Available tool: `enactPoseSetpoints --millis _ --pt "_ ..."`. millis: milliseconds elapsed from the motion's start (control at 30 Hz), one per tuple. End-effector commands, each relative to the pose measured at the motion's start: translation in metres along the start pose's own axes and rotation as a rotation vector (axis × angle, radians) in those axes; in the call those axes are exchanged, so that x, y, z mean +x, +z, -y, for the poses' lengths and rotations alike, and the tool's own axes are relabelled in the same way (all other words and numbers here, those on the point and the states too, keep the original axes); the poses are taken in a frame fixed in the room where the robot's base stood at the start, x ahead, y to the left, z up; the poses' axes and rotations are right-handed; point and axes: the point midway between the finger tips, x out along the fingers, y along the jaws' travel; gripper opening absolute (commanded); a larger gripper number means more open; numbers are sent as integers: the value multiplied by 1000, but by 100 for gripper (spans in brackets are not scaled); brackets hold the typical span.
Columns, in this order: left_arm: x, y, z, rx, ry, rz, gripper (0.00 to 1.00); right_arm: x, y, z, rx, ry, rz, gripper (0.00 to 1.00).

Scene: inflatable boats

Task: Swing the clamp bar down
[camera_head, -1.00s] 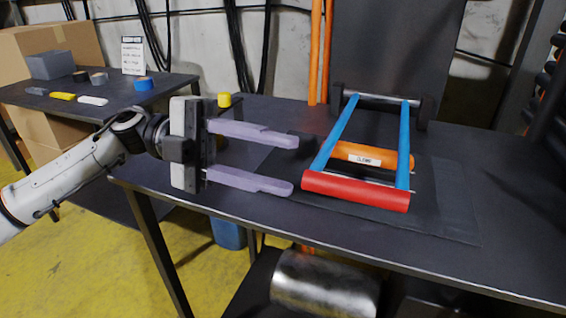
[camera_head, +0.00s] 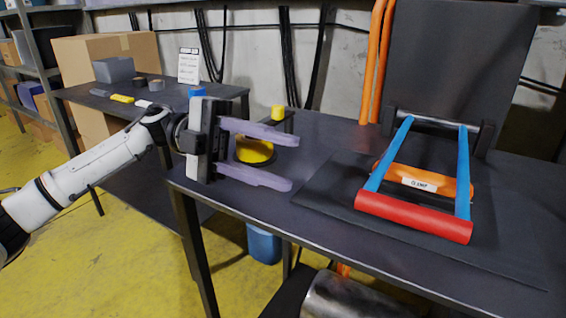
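The clamp bar (camera_head: 414,216) is a red bar joining two blue side arms (camera_head: 463,172) that run back to a hinge bracket on the dark bench. It lies low at the front of the frame. An orange roll (camera_head: 439,183) with a white label sits between the blue arms. My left gripper (camera_head: 295,163) has two long lilac fingers, spread wide apart and empty. It is to the left of the clamp bar, with a clear gap to it, over the bench's left part. My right gripper is not in view.
A black upright panel (camera_head: 458,60) stands behind the hinge. A dark mat (camera_head: 345,195) lies under the frame. A yellow round thing (camera_head: 255,150) is behind my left fingers. A side table with small items and cardboard boxes (camera_head: 100,52) are at the left.

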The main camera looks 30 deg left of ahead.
Motion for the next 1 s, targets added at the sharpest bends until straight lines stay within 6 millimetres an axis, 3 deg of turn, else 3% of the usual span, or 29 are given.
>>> enactPoseSetpoints --millis 33,267,800,1000 --pt "-4 0 -2 -1 0 2 39 4 7 -4 -10 6 9 0" --pt "-14 -1 -2 -1 0 1 39 5 6 -3 -14 6 7 0" --pt "-14 -1 -2 0 0 -1 39 3 2 -1 -13 5 3 0" --pt "-14 -8 21 0 0 -1 39 -12 -16 2 -12 5 2 0"
